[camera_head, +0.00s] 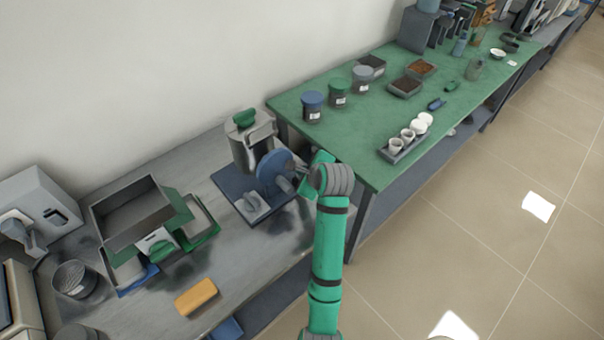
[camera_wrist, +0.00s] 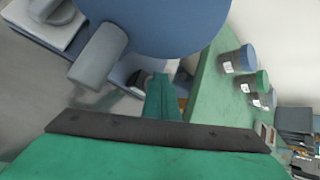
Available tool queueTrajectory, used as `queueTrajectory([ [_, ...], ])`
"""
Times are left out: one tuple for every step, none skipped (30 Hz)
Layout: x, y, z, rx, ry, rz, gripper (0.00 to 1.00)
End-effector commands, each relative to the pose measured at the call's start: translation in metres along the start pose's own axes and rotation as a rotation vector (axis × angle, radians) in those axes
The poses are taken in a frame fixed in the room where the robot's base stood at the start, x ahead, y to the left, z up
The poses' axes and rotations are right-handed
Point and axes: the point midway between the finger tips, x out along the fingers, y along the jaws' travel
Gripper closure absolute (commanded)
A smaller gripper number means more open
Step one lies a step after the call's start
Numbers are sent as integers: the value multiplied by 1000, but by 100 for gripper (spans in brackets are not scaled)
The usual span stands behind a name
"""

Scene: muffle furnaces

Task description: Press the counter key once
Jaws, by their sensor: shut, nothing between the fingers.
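A grey machine (camera_head: 247,148) with a green cap and a large blue disc (camera_head: 275,171) stands on a blue base plate (camera_head: 228,183) on the grey bench. A small grey knob-like part (camera_head: 252,203) sits at the plate's front. I cannot tell which part is the counter key. My gripper (camera_wrist: 160,78) is shut and empty. In the wrist view the blue disc (camera_wrist: 165,22) and its grey handle (camera_wrist: 98,54) are just beyond and left of the fingers; contact is unclear. In the head view my gripper is right of the disc, partly hidden by my wrist.
A metal box (camera_head: 135,218) and a yellow block (camera_head: 197,297) are on the grey bench to the left. The green bench (camera_head: 330,140) on the right carries jars (camera_head: 312,106), trays and a rack of white cups (camera_head: 408,140). Floor is open at right.

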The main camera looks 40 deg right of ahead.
Motion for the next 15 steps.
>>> queueTrajectory([
  [0, -1, -2, 2, 3, 0, 100],
  [-1, -1, -2, 2, 3, -1, 100],
  [-2, -2, -1, 2, 3, -1, 100],
  [-2, -3, -1, 2, 3, -1, 100],
  [-3, -4, -1, 2, 3, -2, 100],
  [-4, -5, 0, 2, 2, -2, 100],
  [-5, -6, 0, 2, 2, -2, 100],
  [-6, -7, 1, 2, 2, -2, 100],
  [-8, -8, 2, 1, 2, -2, 100],
  [-8, -9, 2, 1, 2, -1, 100],
  [-10, -10, 2, 1, 2, -1, 100],
  [-11, -11, 3, 1, 2, -1, 100],
  [-11, -12, 3, 1, 2, -1, 100],
  [-12, -13, 4, 1, 1, -1, 100],
  [-12, -13, 4, 1, 1, -1, 100],
])
